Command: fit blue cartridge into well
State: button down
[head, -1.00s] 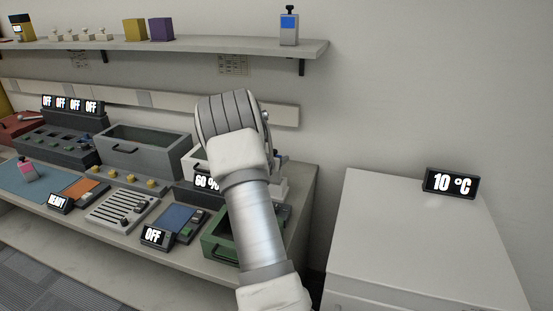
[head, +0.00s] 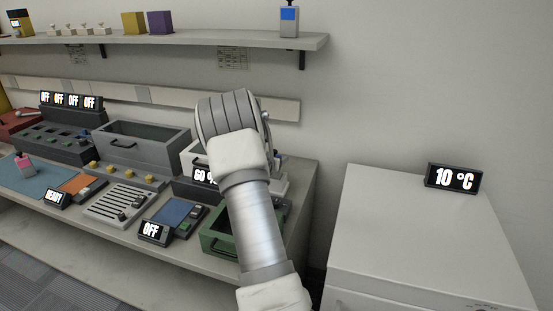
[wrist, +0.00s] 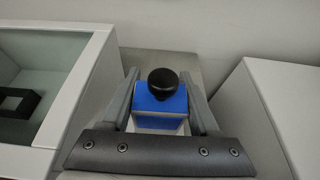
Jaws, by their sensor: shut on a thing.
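A blue-topped cartridge with a round black knob (wrist: 163,98) stands between the two fingers of my gripper (wrist: 163,88) in the wrist view. My gripper is shut on it, and the cartridge looks upright. Its lower part is hidden by the gripper body. A dark square frame with an opening (wrist: 18,102) lies inside a white open-topped box (wrist: 78,98) to the left of the gripper; I cannot tell whether it is the well. In the head view my arm hides the gripper and the held cartridge. A similar grey-and-blue piece with a black knob (head: 289,19) stands on the shelf.
The bench holds a grey bin (head: 145,149), a green tray (head: 212,242), a slider panel (head: 117,204) and several small displays. The shelf (head: 200,42) runs above.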

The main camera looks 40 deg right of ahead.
jog(key=shift+f+b, duration=1.65)
jog(key=shift+f, duration=0.05)
jog(key=shift+c, duration=0.2)
grip_release()
jog(key=shift+a+r, duration=0.1)
jog(key=p+v, duration=0.1)
jog(key=v, duration=1.6)
jog(key=shift+r, duration=0.15)
jog(key=shift+s, duration=0.1)
